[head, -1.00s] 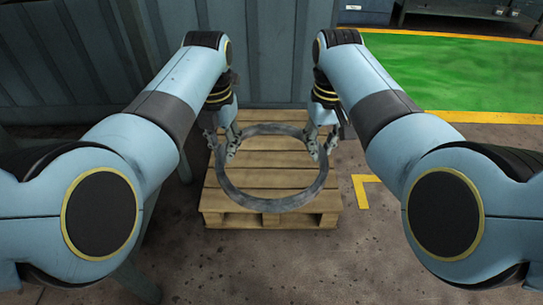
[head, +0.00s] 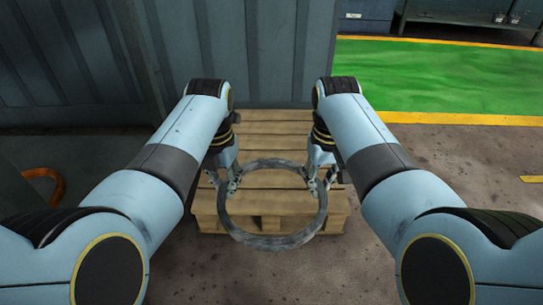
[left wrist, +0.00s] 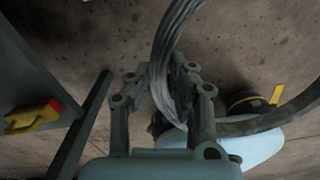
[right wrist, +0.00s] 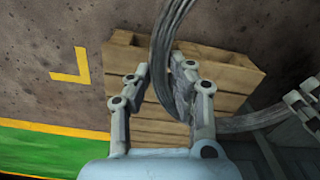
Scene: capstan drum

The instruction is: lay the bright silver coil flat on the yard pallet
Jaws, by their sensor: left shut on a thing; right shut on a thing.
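The silver-grey coil (head: 262,243), a wide ring of bundled strands, is held between my two grippers in the head view. My left gripper (head: 230,184) is shut on its left side, and my right gripper (head: 321,182) on its right side. The wooden yard pallet (head: 270,128) lies behind and under the coil. The coil's near rim shows past the pallet's front edge and appears raised above it. The coil runs between the fingers in the left wrist view (left wrist: 172,45) and the right wrist view (right wrist: 163,45). The pallet shows beyond it in the right wrist view.
A ribbed blue-grey wall (head: 245,55) stands right behind the pallet. A green floor area (head: 430,80) edged in yellow lies to the right. An orange curved thing (head: 48,180) is at the left. A yellow and red thing (left wrist: 35,117) shows in the left wrist view. Bare floor lies right of the pallet.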

